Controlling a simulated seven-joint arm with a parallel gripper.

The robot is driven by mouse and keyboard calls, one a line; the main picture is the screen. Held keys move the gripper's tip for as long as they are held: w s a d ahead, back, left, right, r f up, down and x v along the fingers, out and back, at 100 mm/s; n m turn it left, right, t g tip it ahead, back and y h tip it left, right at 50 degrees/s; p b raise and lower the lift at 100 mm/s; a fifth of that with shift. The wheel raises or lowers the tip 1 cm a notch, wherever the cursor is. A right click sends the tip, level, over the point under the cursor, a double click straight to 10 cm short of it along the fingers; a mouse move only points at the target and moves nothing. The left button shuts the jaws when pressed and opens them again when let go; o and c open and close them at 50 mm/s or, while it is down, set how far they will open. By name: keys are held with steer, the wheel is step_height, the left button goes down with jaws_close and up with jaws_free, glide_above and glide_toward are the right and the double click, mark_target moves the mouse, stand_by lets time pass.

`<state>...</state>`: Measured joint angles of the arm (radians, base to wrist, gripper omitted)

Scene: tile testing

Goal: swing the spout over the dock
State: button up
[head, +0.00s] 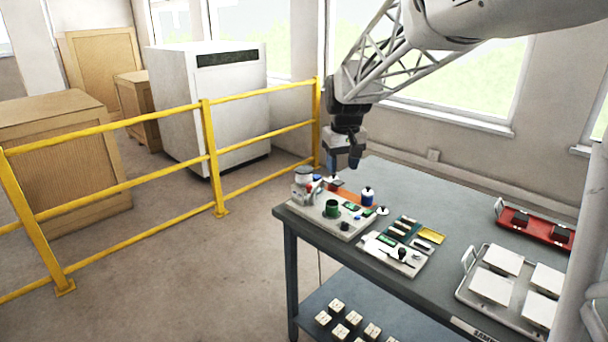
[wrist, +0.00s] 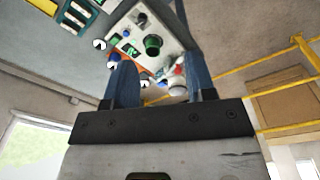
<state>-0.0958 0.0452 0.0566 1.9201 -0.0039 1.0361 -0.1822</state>
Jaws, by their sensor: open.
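My gripper (head: 344,164) hangs open and empty above the far-left corner of the table, pointing down. Its two blue fingers show apart in the wrist view (wrist: 160,72). Below it is a light board that carries a white, grey-topped device (head: 303,180) at its left end, with small red and blue parts beside it. In the wrist view this device (wrist: 176,88) lies between the fingers' lines, partly hidden by the right finger. A dark green round cup (head: 331,208) stands on the same board. I cannot tell for certain which parts are the spout and the dock.
Blue, white-capped bottles (head: 367,196) stand near an orange strip. A second board (head: 395,254) with small tools lies to the right. A tray of white tiles (head: 463,290) and a red tray (head: 535,228) are farther right. A yellow railing (head: 208,150) runs left of the table.

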steer(key=w+a+f, duration=0.3)
steer(key=w+f, duration=0.1)
steer(key=w, duration=0.6)
steer(key=n+g, duration=0.1)
steer(key=n, duration=0.1)
glide_above(309, 185)
step_height(309, 185, down, 6)
steer(key=shift+f, duration=0.1)
steer(key=shift+f, duration=3.85)
jaws_close()
